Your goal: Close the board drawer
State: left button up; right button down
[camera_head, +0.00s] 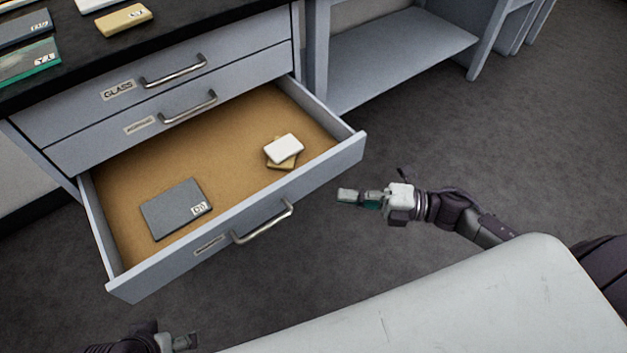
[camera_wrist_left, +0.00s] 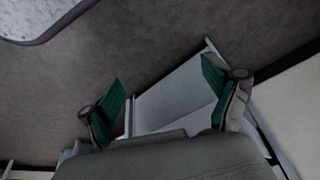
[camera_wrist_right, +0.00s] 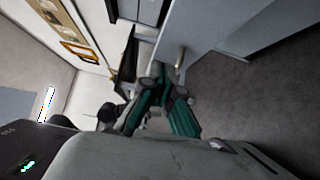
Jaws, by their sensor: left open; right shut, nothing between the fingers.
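The lowest visible drawer (camera_head: 235,222) of the grey cabinet is pulled well out, with a metal bar handle (camera_head: 262,224) on its front. Its tan bottom holds a dark grey board (camera_head: 172,207) on the left and a white block (camera_head: 284,148) resting on a tan one (camera_head: 279,164) on the right. My right gripper (camera_head: 345,195) is shut and empty, just right of the drawer front and apart from it. It also shows in the right wrist view (camera_wrist_right: 167,82). My left gripper (camera_head: 187,342) is at the lower left, partly cut off, and open in the left wrist view (camera_wrist_left: 165,88).
Two shut drawers with handles, the upper labelled GLASS (camera_head: 172,71), sit above the open one. The black countertop (camera_head: 170,15) carries several boards and blocks. A grey open shelf (camera_head: 400,52) stands to the right. Bare dark floor (camera_head: 480,130) lies before it.

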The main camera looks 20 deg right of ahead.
aim_at(295, 179)
jog(key=w+a+b, duration=0.1)
jog(key=w+a, duration=0.4)
jog(key=shift+a, duration=0.15)
pick_arm(q)
jog(key=shift+w+d+r+t, duration=0.1)
jog(key=shift+w+d+t, duration=0.15)
jog(key=shift+w+t, duration=0.45)
jog(key=shift+w+d+r+t, duration=0.1)
jog(key=shift+w+d+t, duration=0.2)
jog(key=shift+w, duration=0.75)
pick_arm(e)
jog(key=shift+w+a, duration=0.2)
jog(key=shift+w, duration=0.3)
